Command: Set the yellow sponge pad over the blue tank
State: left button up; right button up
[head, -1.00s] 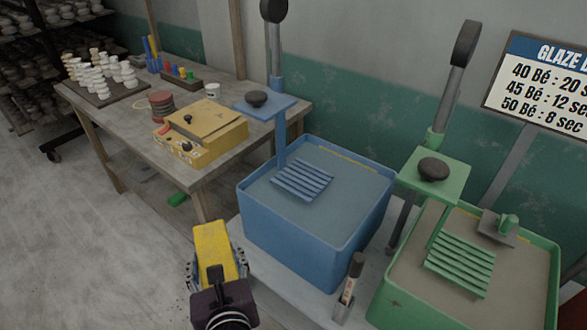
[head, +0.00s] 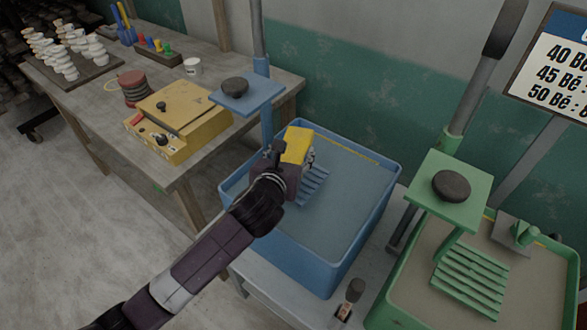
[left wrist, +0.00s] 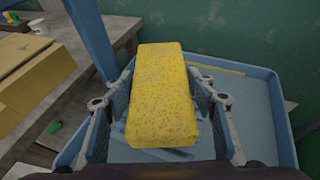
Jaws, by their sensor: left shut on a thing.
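The yellow sponge pad (head: 297,143) is a block held in my left gripper (head: 292,160), over the back left part of the blue tank (head: 340,262). The left wrist view shows the sponge (left wrist: 164,95) between the two fingers of my left gripper (left wrist: 165,105), which is shut on it. The blue tank (left wrist: 285,120) lies below and around it there. The tank holds greyish liquid and a blue slatted rack (head: 312,187), partly hidden by the gripper. My right gripper is in neither view.
A blue post with a plate and black knob (head: 236,88) stands at the tank's back left. A green tank (head: 395,290) with its own lift is on the right. A yellow box (head: 180,115) sits on the wooden table.

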pick_arm(q)
notch_tip(320, 180, down, 7)
jog(key=shift+s+r, duration=0.1)
dwell(0.4)
jog(key=o, duration=1.2)
jog(key=v, duration=1.2)
